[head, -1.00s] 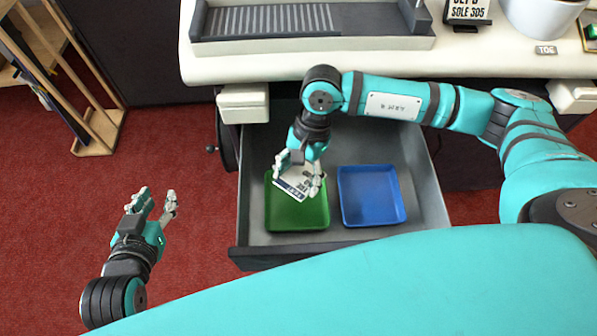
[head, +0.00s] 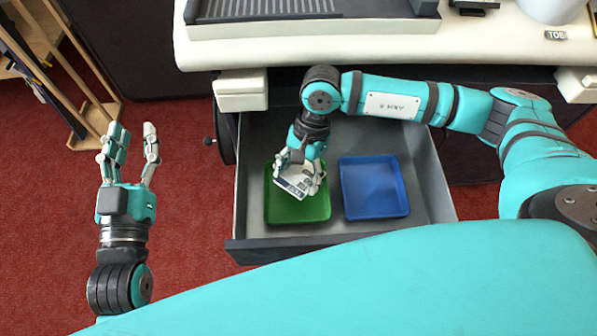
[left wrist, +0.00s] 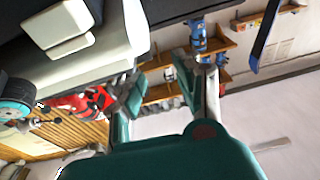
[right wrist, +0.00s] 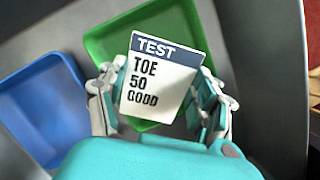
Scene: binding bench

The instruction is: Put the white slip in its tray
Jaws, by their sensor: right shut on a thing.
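The white slip (right wrist: 158,80) has a blue header reading TEST and the lines TOE 50 GOOD. My right gripper (right wrist: 160,100) is shut on it, and in the head view the slip (head: 297,181) is over the green tray (head: 298,214). In the right wrist view the green tray (right wrist: 103,47) is behind the slip. I cannot tell whether the slip touches the tray floor. A blue tray (head: 374,188) is to the right of the green one. My left gripper (head: 132,140) is open and empty, off to the left above the red floor.
Both trays lie in an open grey drawer (head: 342,235) under a white bench top (head: 330,50). The drawer's walls surround the trays. A wooden rack (head: 75,100) stands at the far left. A grey ridged tray (head: 320,24) sits on the bench.

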